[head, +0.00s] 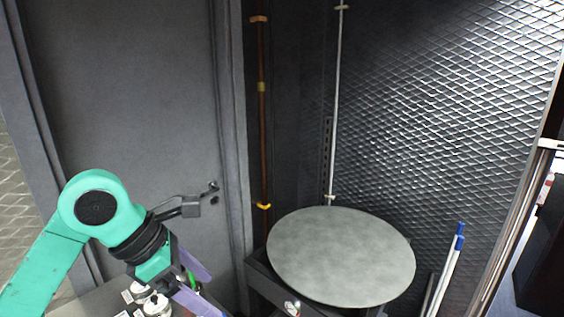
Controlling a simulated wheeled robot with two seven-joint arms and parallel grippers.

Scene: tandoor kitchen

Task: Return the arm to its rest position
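My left arm comes in from the lower left in teal, with a dark ringed wrist. Its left gripper (214,296) has purple fingers that stand apart, pointing down and to the right. I see nothing held between them. The gripper is above or in front of a dark surface with small jars (152,303) at the bottom edge; whether it touches anything there is unclear. My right arm and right gripper are not in view.
A round grey disc (340,255) lies on a dark stand right of the gripper. Blue-tipped poles (446,265) lean farther right. A grey door (130,110) is behind the arm. Thin vertical pipes (262,130) run along the back, beside a mesh-patterned wall (440,130).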

